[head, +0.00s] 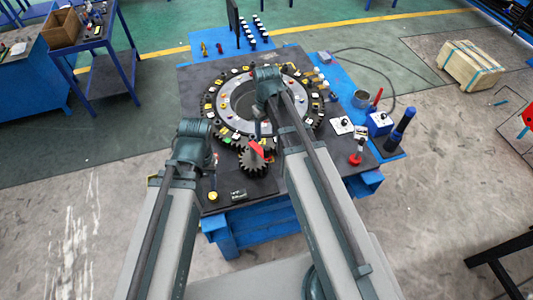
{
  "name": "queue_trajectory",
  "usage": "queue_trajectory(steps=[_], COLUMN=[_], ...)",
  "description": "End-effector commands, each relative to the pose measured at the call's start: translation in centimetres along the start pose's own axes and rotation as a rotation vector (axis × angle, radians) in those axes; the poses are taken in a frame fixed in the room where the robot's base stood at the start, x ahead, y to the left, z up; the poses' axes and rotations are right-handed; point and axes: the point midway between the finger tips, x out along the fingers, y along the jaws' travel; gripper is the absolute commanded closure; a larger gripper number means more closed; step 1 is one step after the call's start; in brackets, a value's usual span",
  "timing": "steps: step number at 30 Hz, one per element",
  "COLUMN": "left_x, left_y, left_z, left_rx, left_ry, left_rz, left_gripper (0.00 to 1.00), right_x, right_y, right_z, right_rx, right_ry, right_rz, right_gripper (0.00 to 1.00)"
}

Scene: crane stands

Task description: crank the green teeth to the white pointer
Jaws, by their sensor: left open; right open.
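A large dark toothed ring (222,125) with a pale inner band lies on the dark-topped table. I cannot make out the white pointer for certain. My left gripper (197,148) is open at the table's left near side, left of the small gear; its fingers are mostly hidden by the wrist. My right gripper (268,100) is open above the ring, its fingers largely covered by the arm.
A wooden crate (469,65) stands on the floor at right.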

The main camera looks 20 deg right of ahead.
Motion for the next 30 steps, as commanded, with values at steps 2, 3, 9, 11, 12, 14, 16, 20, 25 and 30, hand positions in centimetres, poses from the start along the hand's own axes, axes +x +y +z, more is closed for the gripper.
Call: queue_trajectory(steps=[2, 3, 9, 11, 12, 14, 16, 20, 25, 30], left_x=[1.7, 2.3, 5.1, 5.9, 6.5, 7.3, 8.2, 9.9, 11.1, 11.2], left_y=[0.1, 0.2, 0.5, 0.5, 0.6, 0.7, 0.7, 0.9, 1.0, 1.0], left_z=[-0.1, -0.2, -0.3, -0.4, -0.5, -0.5, -0.6, -0.7, -0.8, -0.8], left_rx=[0.003, 0.004, 0.005, 0.004, 0.004, 0.003, 0.003, 0.003, 0.007, 0.008], left_ry=[0.001, 0.001, 0.002, 0.002, 0.003, 0.003, 0.003, 0.004, 0.004, 0.004], left_rz=[0.000, -0.001, -0.001, -0.001, -0.001, -0.001, -0.001, -0.001, -0.002, -0.002], left_gripper=[0.50, 0.50, 0.50, 0.50, 0.50, 0.50, 0.50, 0.50, 0.50, 0.50], right_x=[1.7, 2.3, 5.1, 5.9, 6.5, 7.3, 8.3, 10.0, 11.2, 11.3], right_y=[0.0, 0.0, 0.0, 0.0, 0.0, 0.0, 0.0, 0.0, 0.0, 0.0], right_z=[0.0, 0.0, 0.0, 0.0, 0.0, 0.0, 0.0, 0.0, 0.0, 0.0], right_rx=[0.000, 0.000, 0.000, 0.000, 0.000, 0.000, 0.000, 0.000, 0.000, 0.000], right_ry=[0.000, 0.000, 0.000, 0.000, 0.000, 0.000, 0.000, 0.000, 0.000, 0.000], right_rz=[0.000, 0.000, 0.000, 0.000, 0.000, 0.000, 0.000, 0.000, 0.000, 0.000], right_gripper=[0.38, 0.38, 0.38, 0.38, 0.38, 0.38, 0.38, 0.38, 0.38, 0.38])
